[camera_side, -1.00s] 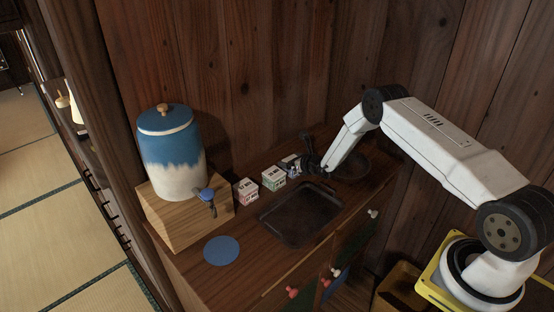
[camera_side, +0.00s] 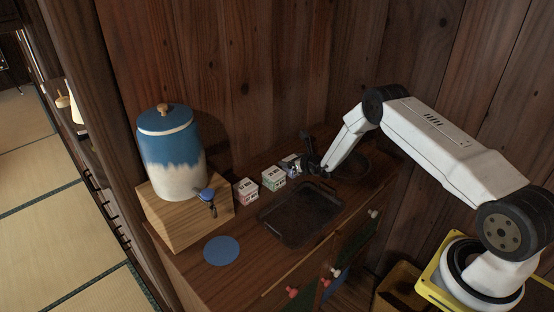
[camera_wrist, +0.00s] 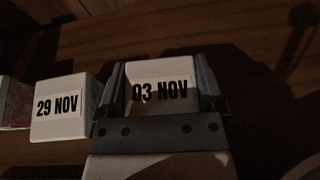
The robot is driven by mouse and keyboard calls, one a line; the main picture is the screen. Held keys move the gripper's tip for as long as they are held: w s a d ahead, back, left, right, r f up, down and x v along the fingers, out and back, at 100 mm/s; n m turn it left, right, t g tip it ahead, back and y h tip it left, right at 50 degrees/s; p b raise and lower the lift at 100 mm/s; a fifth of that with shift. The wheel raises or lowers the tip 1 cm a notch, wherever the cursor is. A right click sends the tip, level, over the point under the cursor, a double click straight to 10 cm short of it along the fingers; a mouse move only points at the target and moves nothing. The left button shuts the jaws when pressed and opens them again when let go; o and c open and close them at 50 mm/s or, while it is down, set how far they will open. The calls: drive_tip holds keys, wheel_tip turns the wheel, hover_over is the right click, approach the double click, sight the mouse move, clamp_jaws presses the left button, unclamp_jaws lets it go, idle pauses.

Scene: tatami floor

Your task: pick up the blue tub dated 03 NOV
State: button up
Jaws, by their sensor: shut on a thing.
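The tub dated 03 NOV (camera_wrist: 160,92) sits between the two fingers of my gripper (camera_wrist: 162,80) in the wrist view, its label facing the camera. My gripper is shut on it. Its lid looks pale in the dim light, and its blue colour is hard to make out. In the side view this tub (camera_side: 290,161) stands at the right end of a short row on the cabinet top, partly hidden by my gripper (camera_side: 302,163). I cannot tell whether it is clear of the surface.
A tub dated 29 NOV (camera_wrist: 58,108) stands close on the left. The side view shows a green tub (camera_side: 273,179) and a pink tub (camera_side: 246,191). A dark tray (camera_side: 300,214), blue round mat (camera_side: 221,250) and blue-white dispenser (camera_side: 172,155) share the cabinet top.

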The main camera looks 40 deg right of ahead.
drive_tip(key=shift+r, duration=0.15)
drive_tip(key=shift+r, duration=1)
drive_tip(key=s+a+r, duration=0.3)
drive_tip(key=s+r, duration=0.7)
drive_tip(key=s, duration=0.3)
drive_tip(key=shift+s+a+r, duration=0.25)
drive_tip(key=shift+s+r, duration=0.05)
drive_tip(key=shift+r, duration=0.1)
drive_tip(key=shift+a, duration=0.1)
